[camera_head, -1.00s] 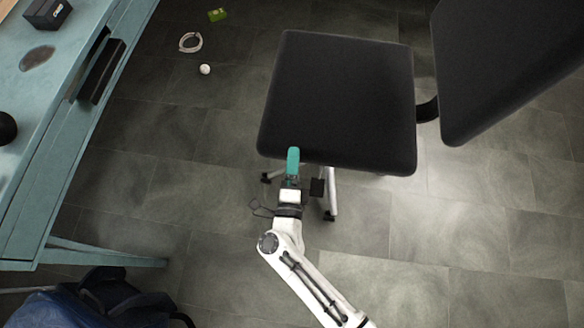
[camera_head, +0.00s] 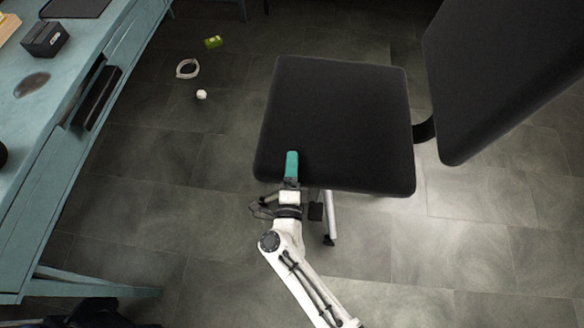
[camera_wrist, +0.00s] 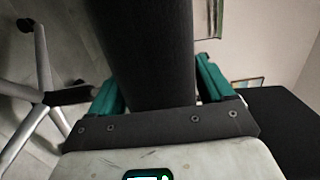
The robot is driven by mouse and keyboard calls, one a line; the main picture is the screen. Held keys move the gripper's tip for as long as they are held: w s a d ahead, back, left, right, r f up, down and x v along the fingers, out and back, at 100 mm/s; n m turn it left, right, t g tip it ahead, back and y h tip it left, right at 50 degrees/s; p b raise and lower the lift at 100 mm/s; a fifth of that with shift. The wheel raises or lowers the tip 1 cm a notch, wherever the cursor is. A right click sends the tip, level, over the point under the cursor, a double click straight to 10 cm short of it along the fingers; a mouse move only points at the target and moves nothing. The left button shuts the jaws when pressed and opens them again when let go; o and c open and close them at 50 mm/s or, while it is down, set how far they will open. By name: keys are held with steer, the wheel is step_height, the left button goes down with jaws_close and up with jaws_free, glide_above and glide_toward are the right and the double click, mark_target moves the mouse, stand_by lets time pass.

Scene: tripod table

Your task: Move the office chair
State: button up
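The office chair has a black padded seat (camera_head: 340,115), a separate black backrest (camera_head: 505,75) at the upper right, and a metal leg base partly hidden under the seat. My gripper (camera_head: 291,170) is at the seat's near left edge, with one teal finger lying over the seat top. In the wrist view, the seat edge (camera_wrist: 150,45) sits between the two teal fingers of my gripper (camera_wrist: 158,85), which are spread wide. A thin gap seems to show beside the right finger; contact is hard to tell. The chair's legs (camera_wrist: 45,75) show at the left.
A teal table (camera_head: 60,110) stands at the left with a dark box (camera_head: 45,39) on it. A white ball (camera_head: 201,95), a pale ring (camera_head: 187,69) and a green item (camera_head: 213,42) lie on the floor. Floor right of my arm is clear.

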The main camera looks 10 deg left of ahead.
jaws_close()
stand_by(0.6)
